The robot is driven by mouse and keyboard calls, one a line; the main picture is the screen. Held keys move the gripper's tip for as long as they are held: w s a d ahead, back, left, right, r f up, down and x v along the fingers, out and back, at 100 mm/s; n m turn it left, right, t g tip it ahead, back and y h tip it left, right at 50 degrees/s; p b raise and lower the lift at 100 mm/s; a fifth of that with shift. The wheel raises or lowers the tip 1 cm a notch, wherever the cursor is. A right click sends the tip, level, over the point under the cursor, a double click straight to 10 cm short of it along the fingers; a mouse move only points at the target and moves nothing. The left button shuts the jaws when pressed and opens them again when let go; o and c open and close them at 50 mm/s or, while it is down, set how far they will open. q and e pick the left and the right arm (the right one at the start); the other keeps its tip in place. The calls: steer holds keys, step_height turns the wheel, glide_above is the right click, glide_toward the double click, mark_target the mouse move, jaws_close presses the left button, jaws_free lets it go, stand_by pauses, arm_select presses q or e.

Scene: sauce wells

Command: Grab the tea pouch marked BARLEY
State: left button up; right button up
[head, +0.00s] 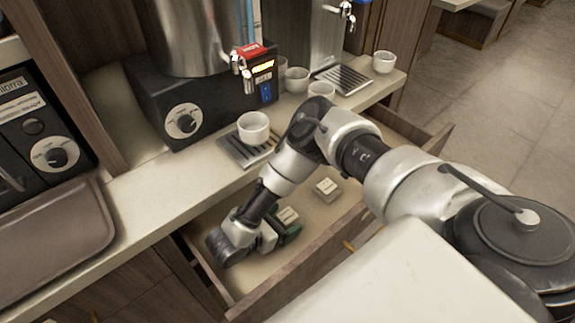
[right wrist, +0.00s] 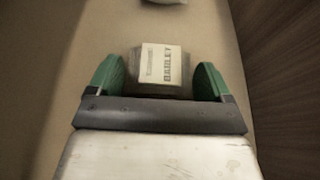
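The tea pouch marked BARLEY (right wrist: 160,65) lies in the open drawer, its label readable in the right wrist view. It also shows in the head view (head: 288,216), partly covered by my gripper. My right gripper (right wrist: 160,82) is open, with its green fingers on either side of the pouch's near part. A gap shows between the pouch and each finger. In the head view my right gripper (head: 283,235) is low inside the drawer. My left gripper is not in view.
Another pouch (head: 326,188) lies farther back in the open drawer (head: 312,255), whose walls stand close around my arm. Above it the counter (head: 150,215) holds a white cup (head: 254,128) on a drip tray, dispensers, more cups and a brown tray (head: 50,240).

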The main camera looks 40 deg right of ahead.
steer(key=c, duration=0.5)
